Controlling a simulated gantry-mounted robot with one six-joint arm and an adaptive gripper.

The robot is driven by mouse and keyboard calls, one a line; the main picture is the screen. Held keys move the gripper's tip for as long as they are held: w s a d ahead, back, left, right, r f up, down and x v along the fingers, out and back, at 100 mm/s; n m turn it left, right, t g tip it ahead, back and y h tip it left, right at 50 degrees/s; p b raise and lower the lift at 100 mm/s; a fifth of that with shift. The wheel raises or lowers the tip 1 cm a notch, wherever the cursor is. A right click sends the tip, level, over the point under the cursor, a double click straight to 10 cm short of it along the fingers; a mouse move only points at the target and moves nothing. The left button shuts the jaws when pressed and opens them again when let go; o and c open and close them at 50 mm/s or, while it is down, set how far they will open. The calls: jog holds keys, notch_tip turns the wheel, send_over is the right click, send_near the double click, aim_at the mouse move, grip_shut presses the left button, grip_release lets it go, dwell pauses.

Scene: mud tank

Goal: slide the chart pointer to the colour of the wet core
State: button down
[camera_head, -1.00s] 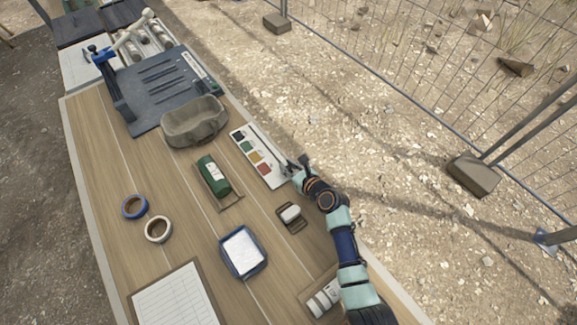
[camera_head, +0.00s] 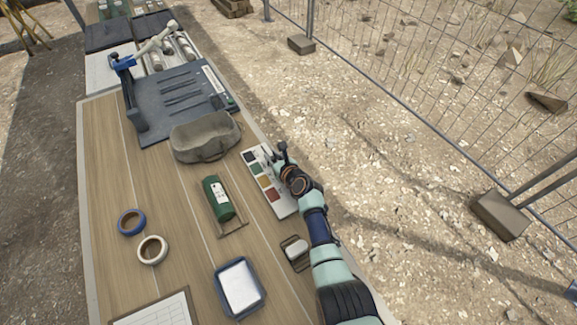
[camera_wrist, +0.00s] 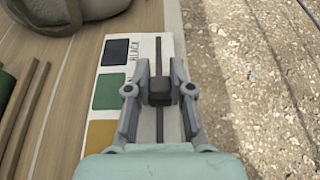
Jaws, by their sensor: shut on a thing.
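The colour chart (camera_head: 286,210) is a white strip near the table's right edge, with black, green, yellow and red swatches. In the wrist view, the chart (camera_wrist: 147,47) has a dark slot along its right side. The chart pointer (camera_wrist: 160,90), a small dark block, sits on this slot, level with the green swatch (camera_wrist: 108,91) and below the black one (camera_wrist: 115,52). My gripper (camera_wrist: 160,92) is shut on the pointer, one finger each side. In the head view my gripper (camera_head: 274,158) hides the pointer. Grey cores (camera_head: 184,46) lie at the far end; I cannot tell which is wet.
A small framed white block (camera_head: 296,250), a blue tray (camera_head: 262,294) and two tape rolls (camera_head: 131,222) are nearer. Gravel lies right of the table.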

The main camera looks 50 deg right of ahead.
jog(key=shift+w+d, duration=0.15)
jog(key=shift+w, duration=0.35)
jog(key=c, duration=1)
grip_release()
jog(key=shift+s, duration=0.15)
jog(key=v, duration=1.2)
